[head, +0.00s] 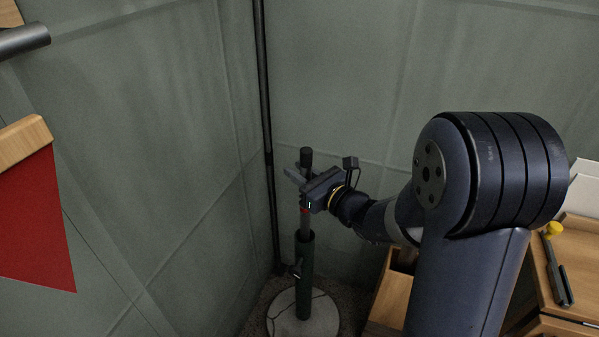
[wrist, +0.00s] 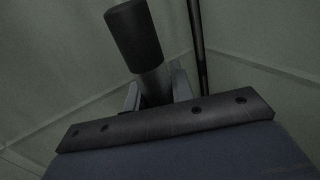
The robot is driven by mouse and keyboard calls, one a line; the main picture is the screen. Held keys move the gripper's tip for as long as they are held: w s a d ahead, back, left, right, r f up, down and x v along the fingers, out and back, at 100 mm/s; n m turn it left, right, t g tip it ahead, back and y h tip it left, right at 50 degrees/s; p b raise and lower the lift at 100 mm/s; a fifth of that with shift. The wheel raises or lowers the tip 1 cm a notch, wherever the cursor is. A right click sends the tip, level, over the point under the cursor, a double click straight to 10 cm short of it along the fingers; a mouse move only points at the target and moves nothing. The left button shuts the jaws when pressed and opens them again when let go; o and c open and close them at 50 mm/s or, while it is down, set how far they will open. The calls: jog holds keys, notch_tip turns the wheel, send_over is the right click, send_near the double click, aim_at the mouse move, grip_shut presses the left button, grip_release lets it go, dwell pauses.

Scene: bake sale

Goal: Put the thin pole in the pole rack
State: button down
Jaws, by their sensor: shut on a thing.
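The thin pole (head: 305,219) is upright, with a black cap at its top and a grey shaft. In the head view its lower end goes into the mouth of a dark green tube on a pale round base, which looks like the pole rack (head: 305,262); how deep it sits is hidden by the tube. My gripper (head: 306,184) is shut on the pole just below its cap, above the tube. The wrist view shows the pole (wrist: 137,38) between the fingers of my gripper (wrist: 155,92). The rack is not visible there.
A dark upright post (head: 265,110) stands in the corner of the grey-green walls, just behind the rack. A red pennant (head: 35,225) hangs at left. A wooden box (head: 392,292) and a wooden table (head: 577,232) with a yellow-ended tool (head: 557,265) are at right.

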notch_tip(320, 180, up, 10)
jog(key=p, duration=0.6)
jog(key=shift+p, duration=0.35)
notch_tip(320, 180, up, 10)
jog(key=p, duration=0.7)
notch_tip(320, 180, up, 10)
jog(key=p, duration=0.7)
dwell(0.5)
notch_tip(320, 180, up, 5)
jog(key=p, duration=0.3)
jog(key=shift+p, duration=0.4)
jog(key=shift+f, duration=0.1)
dwell(0.7)
